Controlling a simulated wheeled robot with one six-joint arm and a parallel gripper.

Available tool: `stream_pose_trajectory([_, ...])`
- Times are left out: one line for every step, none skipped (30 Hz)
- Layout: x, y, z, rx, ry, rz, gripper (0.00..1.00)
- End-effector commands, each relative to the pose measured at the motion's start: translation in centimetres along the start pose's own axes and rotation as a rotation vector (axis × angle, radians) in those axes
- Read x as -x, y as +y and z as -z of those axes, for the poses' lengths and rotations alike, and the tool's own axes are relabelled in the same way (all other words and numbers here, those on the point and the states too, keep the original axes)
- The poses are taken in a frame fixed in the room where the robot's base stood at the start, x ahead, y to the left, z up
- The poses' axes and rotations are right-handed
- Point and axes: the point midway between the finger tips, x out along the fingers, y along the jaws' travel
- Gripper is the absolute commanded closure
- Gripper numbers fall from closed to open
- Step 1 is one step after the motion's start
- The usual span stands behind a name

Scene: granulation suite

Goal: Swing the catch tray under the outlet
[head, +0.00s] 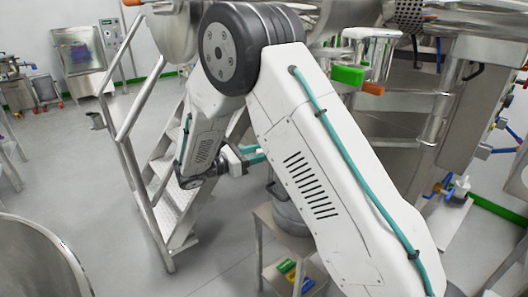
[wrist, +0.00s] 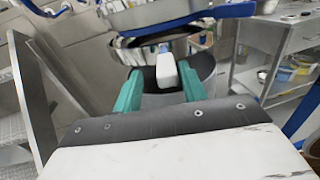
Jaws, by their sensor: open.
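My gripper (wrist: 160,90) has two teal fingers, set apart. It also shows in the head view (head: 256,154), left of a round grey vessel (head: 290,212) on a metal stand. In the wrist view a white block-like handle (wrist: 166,72) lies between the fingers, with visible gaps on both sides; no grip on it shows. Behind it is a dark grey round container (wrist: 205,66), which may be the catch tray; I cannot tell for sure. Above it hangs a shiny metal body with a blue rim (wrist: 185,13), perhaps the outlet. My arm hides much of the head view.
Metal steps with a handrail (head: 133,125) stand left of my arm. The metal stand (head: 270,238) has coloured items on its lower shelf. Steel machinery with pipes fills the right. Grey floor (head: 60,180) is open at the left. A steel bench (wrist: 290,45) stands right in the wrist view.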

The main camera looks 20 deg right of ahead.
Motion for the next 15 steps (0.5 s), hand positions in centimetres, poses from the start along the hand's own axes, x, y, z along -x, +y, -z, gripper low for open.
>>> stream_pose_trajectory([1.1,0.1,0.0,-0.001,0.0,-0.004,0.58])
stream_pose_trajectory([1.6,0.1,0.0,-0.001,0.0,-0.004,0.58])
stream_pose_trajectory([2.3,0.1,0.0,0.0,-0.001,-0.004,0.58])
stream_pose_trajectory([2.8,0.1,0.0,0.0,0.0,-0.003,0.58])
stream_pose_trajectory([3.2,0.1,0.0,-0.001,0.0,-0.004,0.58])
stream_pose_trajectory([3.8,0.1,0.0,-0.002,0.0,-0.004,0.58])
stream_pose_trajectory([4.1,0.1,0.0,-0.002,0.0,-0.004,0.58])
stream_pose_trajectory([4.4,0.1,0.0,-0.002,0.001,-0.003,0.58])
stream_pose_trajectory([4.7,0.1,0.0,-0.001,0.0,-0.002,0.58])
stream_pose_trajectory([4.9,0.1,0.0,-0.001,0.0,-0.002,0.58])
stream_pose_trajectory([5.0,0.1,0.0,-0.001,0.0,-0.002,0.58])
stream_pose_trajectory([5.2,0.1,0.0,-0.001,0.0,-0.002,0.58])
stream_pose_trajectory([5.2,0.1,0.0,-0.001,0.0,-0.002,0.58])
stream_pose_trajectory([5.2,0.1,0.0,-0.001,0.0,-0.002,0.58])
stream_pose_trajectory([5.2,0.1,0.0,-0.001,0.0,-0.001,0.58])
